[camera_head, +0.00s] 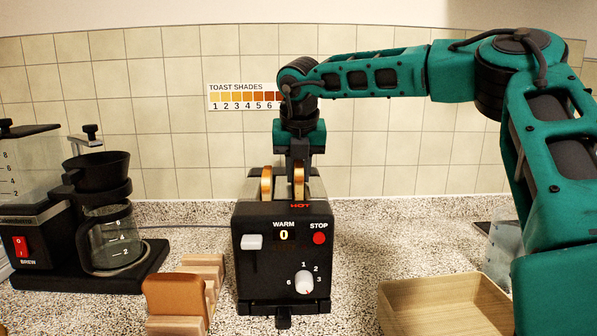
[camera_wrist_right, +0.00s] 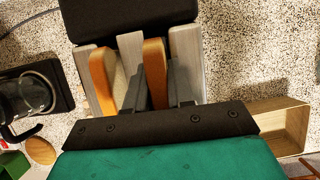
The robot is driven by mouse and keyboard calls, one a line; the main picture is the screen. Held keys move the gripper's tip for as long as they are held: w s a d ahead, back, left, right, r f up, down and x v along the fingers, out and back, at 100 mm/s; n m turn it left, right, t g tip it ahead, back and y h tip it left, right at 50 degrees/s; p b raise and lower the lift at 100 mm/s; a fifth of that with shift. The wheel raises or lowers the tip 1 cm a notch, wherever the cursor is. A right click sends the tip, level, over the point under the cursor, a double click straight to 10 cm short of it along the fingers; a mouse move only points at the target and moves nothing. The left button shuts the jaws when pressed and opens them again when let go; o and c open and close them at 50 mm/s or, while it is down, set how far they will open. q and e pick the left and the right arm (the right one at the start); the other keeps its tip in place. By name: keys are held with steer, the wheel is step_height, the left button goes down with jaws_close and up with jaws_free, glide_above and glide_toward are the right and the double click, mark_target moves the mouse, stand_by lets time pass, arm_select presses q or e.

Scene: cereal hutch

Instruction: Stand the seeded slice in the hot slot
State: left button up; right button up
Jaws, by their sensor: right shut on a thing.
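The toaster (camera_head: 284,262) stands in the middle of the counter, with HOT marked by its right slot. My right gripper (camera_head: 298,165) points down over that slot, shut on a brown-crusted slice (camera_head: 298,182). In the right wrist view this slice (camera_wrist_right: 154,62) sits between the two fingers, upright in line with the slot; its lower part is hidden. Another slice (camera_head: 266,185) stands in the left slot, and it also shows in the right wrist view (camera_wrist_right: 102,78). A third slice (camera_head: 175,297) leans in the wooden rack (camera_head: 205,265). I cannot make out seeds on any slice. My left gripper is out of view.
A coffee maker (camera_head: 105,225) stands at the left. An open wooden box (camera_head: 445,305) lies at the front right, below my right arm. A toast shades chart (camera_head: 240,97) is on the tiled wall. The counter between toaster and box is clear.

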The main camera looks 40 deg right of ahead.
steer(key=shift+s+f, duration=0.2)
steer(key=shift+f, duration=0.4)
steer(key=o, duration=0.8)
steer(key=shift+a+f, duration=0.1)
steer(key=shift+a, duration=0.05)
steer(key=v, duration=0.8)
steer(key=w+v, duration=0.1)
steer(key=v, duration=0.4)
steer(key=shift+s+a+r, duration=0.2)
steer(key=shift+r, duration=0.45)
